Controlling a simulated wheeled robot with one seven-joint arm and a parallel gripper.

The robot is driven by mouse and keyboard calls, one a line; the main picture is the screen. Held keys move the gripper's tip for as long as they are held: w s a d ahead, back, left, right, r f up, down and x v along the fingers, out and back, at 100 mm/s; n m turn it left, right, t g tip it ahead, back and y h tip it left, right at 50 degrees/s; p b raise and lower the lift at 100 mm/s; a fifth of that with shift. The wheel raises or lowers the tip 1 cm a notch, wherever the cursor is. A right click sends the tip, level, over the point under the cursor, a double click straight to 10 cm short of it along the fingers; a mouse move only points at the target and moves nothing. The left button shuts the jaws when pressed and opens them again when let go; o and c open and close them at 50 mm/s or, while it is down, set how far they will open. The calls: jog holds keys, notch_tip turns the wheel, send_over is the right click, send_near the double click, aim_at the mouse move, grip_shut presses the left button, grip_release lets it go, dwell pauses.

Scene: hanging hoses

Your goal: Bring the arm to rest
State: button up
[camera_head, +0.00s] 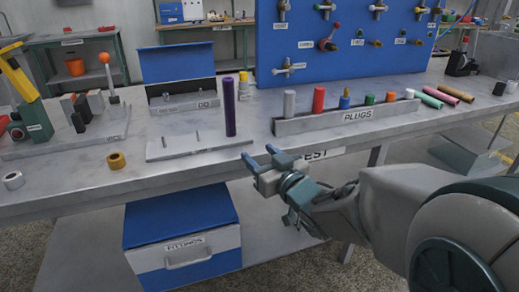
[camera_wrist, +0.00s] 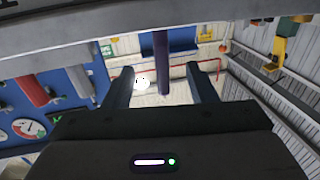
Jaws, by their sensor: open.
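My gripper (camera_head: 262,160) is at the end of my arm, in front of the workbench's front edge in the head view. Its two fingers are apart, with nothing between them that I can make out. In the wrist view my gripper (camera_wrist: 165,85) shows its two dark fingers spread. A purple rod (camera_head: 230,107) stands upright on a grey base plate (camera_head: 177,152) on the bench, behind and left of my gripper. In the wrist view the purple rod (camera_wrist: 161,55) appears beyond the fingers; I cannot tell the exact distance.
The workbench (camera_head: 140,190) carries a PLUGS rack (camera_head: 357,117) with several coloured plugs. Loose tape rolls (camera_head: 116,161) lie near the left front edge. A blue-lidded FITTINGS box (camera_head: 182,237) sits below the bench. A blue panel (camera_head: 345,40) stands at the back.

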jog(key=s+d+r+m+g+h+p, duration=0.45)
jog(key=d+r+h+p, duration=0.5)
jog(key=p, duration=0.55)
jog(key=s+r+g+p, duration=0.3)
jog(key=s+g+p, duration=0.1)
jog(key=s+p, duration=0.2)
jog(key=s+d+r+m+g+p, duration=0.1)
jog(key=s+r+g+p, duration=0.3)
jog(key=s, duration=0.5)
jog(key=shift+g+y+p, duration=0.35)
jog(key=shift+y+p, duration=0.1)
jog(key=shift+p, duration=0.65)
